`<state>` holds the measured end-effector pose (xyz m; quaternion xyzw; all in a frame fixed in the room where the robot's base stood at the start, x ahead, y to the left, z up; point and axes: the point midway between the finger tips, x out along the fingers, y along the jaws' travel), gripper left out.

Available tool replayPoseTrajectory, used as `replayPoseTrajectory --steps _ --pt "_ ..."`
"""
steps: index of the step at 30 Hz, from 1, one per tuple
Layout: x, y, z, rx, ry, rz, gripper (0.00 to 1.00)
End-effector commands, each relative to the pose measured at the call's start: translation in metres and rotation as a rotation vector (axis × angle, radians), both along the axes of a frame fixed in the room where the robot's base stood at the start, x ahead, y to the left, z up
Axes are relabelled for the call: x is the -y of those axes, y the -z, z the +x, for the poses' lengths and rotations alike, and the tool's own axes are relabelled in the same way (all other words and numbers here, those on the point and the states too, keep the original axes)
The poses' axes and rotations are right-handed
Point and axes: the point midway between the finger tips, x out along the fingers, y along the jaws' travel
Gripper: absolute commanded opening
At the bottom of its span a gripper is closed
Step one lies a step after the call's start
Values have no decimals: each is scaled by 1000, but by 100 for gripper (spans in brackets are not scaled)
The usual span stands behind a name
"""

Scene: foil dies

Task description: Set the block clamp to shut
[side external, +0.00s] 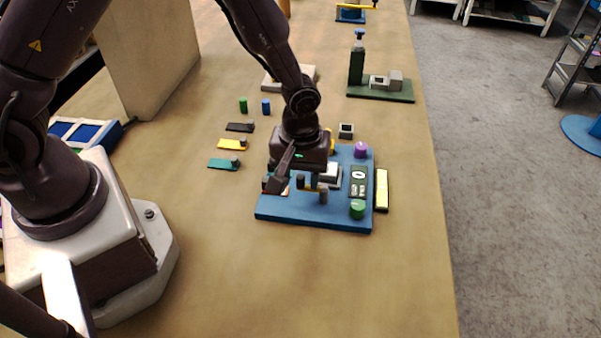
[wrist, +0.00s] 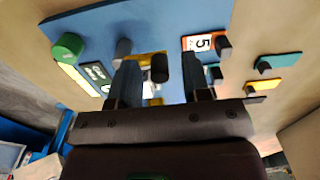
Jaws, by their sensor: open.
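The blue board (side external: 300,212) lies under my gripper (side external: 297,183); it also fills the top of the wrist view (wrist: 190,15). A yellow part with a dark knob (wrist: 160,68) shows between my fingers, and a grey post (wrist: 122,48) stands beside it. These may belong to the block clamp; I cannot tell its setting. A light grey block (side external: 331,175) sits behind, partly hidden by my gripper. My gripper in the wrist view (wrist: 162,75) is open, its fingers apart on either side of the knob. Contact cannot be told.
Yellow (side external: 231,145) and teal (side external: 223,164) tabs lie left. A green fixture (side external: 380,90) stands behind. The front table is clear.

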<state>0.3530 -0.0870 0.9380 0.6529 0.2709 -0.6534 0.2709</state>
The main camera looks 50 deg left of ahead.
Motion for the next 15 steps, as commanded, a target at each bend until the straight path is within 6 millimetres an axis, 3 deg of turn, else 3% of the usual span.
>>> replayPoseTrajectory --steps 7,12,15 --pt "0 0 0 1 0 0 42" --pt "0 0 0 1 1 1 2" --pt "0 0 0 1 1 1 0"
